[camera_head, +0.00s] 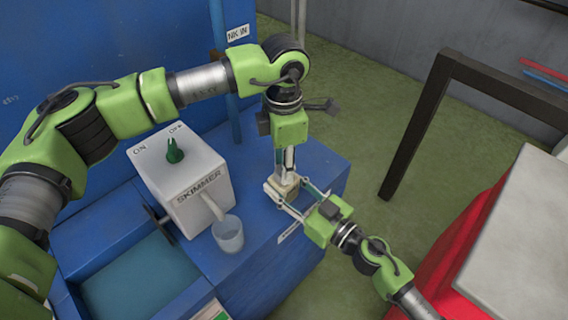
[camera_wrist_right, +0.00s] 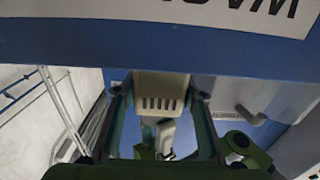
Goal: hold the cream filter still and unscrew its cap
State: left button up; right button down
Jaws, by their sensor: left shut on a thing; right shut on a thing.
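The cream filter (camera_head: 286,190) stands on the blue bench top near its right corner. In the right wrist view its pale slotted body (camera_wrist_right: 160,92) sits between my right fingers. My right gripper (camera_head: 288,187) comes in from the lower right and is shut on the filter body from both sides. My left gripper (camera_head: 285,172) reaches down from above and is shut on the top of the filter, where the cap is. The cap itself is mostly hidden by the left fingers. Part of the left gripper shows beyond the filter in the right wrist view (camera_wrist_right: 165,135).
A white skimmer box (camera_head: 185,185) with a green knob (camera_head: 174,152) stands left of the filter. A clear cup (camera_head: 228,235) is under its spout. A water basin (camera_head: 140,280) lies at lower left. A dark frame (camera_head: 420,125) and a red-sided table (camera_head: 450,240) stand right.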

pick_arm(q)
jog(key=n, duration=0.5)
jog(key=shift+n, duration=0.3)
jog(key=n, duration=0.6)
jog(key=n, duration=0.6)
dwell(0.3)
jog(key=n, duration=0.6)
jog(key=shift+a, duration=0.1)
jog(key=o, duration=1.2)
